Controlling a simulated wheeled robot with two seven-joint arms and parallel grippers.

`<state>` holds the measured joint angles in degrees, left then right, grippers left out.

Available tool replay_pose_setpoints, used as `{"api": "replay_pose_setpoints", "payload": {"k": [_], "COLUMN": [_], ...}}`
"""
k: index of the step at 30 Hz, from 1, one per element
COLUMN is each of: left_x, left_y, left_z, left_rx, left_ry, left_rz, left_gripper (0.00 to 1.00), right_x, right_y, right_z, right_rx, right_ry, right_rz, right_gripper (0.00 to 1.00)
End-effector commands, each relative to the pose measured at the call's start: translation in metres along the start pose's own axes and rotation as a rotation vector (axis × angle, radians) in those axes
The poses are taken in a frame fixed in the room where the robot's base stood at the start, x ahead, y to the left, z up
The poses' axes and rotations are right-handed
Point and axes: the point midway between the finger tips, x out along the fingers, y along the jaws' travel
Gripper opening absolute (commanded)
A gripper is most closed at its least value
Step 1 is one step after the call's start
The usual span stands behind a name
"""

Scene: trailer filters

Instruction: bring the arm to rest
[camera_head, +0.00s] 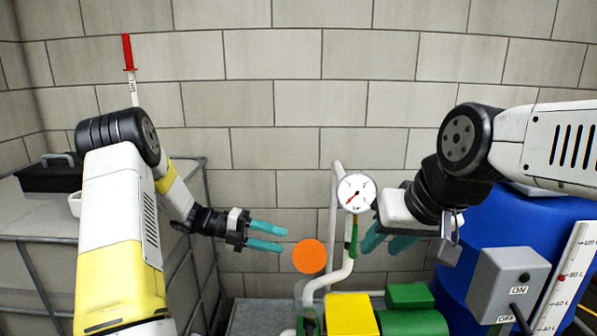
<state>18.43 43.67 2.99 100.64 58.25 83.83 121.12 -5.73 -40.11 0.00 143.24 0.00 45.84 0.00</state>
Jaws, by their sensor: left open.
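My left arm comes in from the left, and its gripper (284,239) points right with two teal fingers apart and nothing between them. An orange disc (309,257) shows just right of the fingertips; whether they touch it in depth I cannot tell. My right arm comes in from the right, and its gripper (376,250) points down and left beside the white pipe. Its teal fingers appear apart with nothing seen between them. Part of that gripper is hidden by its own wrist.
A round gauge (356,193) and green handle (353,238) are on the white pipe (337,225). A yellow block (351,314) and green unit (410,297) stand below. A blue barrel (520,225) and grey switch box (503,284) are right. A caged tank (30,220) carries a black toolbox (50,174).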

Motion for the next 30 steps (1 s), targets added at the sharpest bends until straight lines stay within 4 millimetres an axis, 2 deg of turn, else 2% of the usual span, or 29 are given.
{"api": "replay_pose_setpoints", "payload": {"k": [5,8,14,20,24,30], "left_x": [0.002,0.001,-0.009,-0.028,-0.045,-0.068], "left_y": [-0.032,-0.054,-0.093,-0.121,-0.135,-0.149], "left_z": [-0.024,-0.046,-0.100,-0.151,-0.183,-0.218], "left_rx": [0.292,0.531,1.129,1.716,2.100,2.526], "left_ry": [0.076,0.153,0.397,0.727,1.020,1.497], "left_rz": [0.136,0.236,0.447,0.606,0.686,0.740], "left_gripper": [0.43,0.43,0.43,0.43,0.43,0.43], "right_x": [0.000,0.000,0.000,0.000,0.000,0.000], "right_y": [0.000,0.000,0.000,0.000,0.000,0.000], "right_z": [0.000,0.000,0.000,0.000,0.000,0.000], "right_rx": [0.000,0.000,0.000,0.000,0.000,0.000], "right_ry": [0.000,0.000,0.000,0.000,0.000,0.000], "right_rz": [0.000,0.000,0.000,0.000,0.000,0.000], "right_gripper": [0.36,0.36,0.36,0.36,0.36,0.36]}}
